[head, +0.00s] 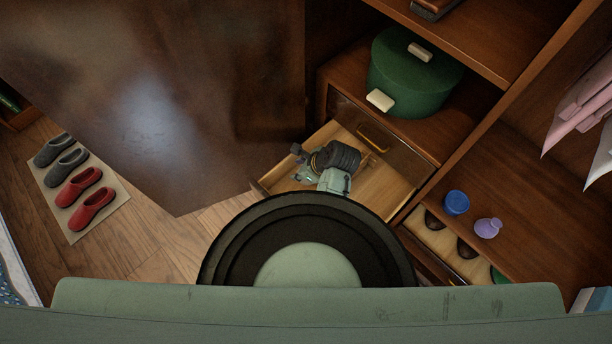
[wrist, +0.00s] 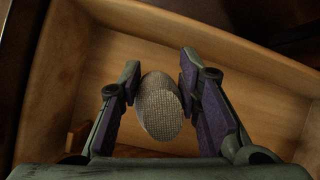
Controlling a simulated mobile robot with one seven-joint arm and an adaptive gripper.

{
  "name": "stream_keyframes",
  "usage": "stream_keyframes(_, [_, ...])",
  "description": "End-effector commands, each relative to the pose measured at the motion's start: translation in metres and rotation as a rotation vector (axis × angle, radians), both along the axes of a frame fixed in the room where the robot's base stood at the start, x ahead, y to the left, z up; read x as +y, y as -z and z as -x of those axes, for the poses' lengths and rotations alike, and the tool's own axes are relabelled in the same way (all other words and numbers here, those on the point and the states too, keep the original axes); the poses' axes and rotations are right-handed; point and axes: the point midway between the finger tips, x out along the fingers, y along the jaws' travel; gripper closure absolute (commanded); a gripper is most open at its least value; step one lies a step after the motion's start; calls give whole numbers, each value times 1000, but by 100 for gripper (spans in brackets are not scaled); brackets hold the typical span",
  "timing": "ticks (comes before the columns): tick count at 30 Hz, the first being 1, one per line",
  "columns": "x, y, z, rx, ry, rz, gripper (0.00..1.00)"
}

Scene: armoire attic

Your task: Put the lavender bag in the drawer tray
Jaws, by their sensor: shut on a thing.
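The drawer tray (head: 388,188) is a pale wooden open drawer, pulled out below a green pot. My gripper (head: 303,163) is over its left part, and the wrist view shows the drawer's floor and walls (wrist: 90,55) around my fingers. In the wrist view my gripper (wrist: 160,78) is shut on a rounded, woven, grey-beige bag (wrist: 160,112), which I take to be the lavender bag. The fingers press it from both sides. My arm hides it in the head view. I cannot tell whether it touches the drawer floor.
The green pot (head: 410,75) stands on the shelf above the drawer. A blue item (head: 456,203) and a small purple item (head: 487,228) stand on the right shelf. A large brown door panel (head: 150,100) is at left. Slippers (head: 90,200) lie on a mat.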

Motion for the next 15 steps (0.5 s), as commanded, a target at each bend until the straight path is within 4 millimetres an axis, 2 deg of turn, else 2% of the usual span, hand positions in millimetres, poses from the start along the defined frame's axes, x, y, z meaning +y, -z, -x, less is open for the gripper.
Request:
stream_keyframes(12, [0, 51, 1, 2, 0, -1, 96])
stream_keyframes(15, [0, 56, 0, 0, 0, 0, 96])
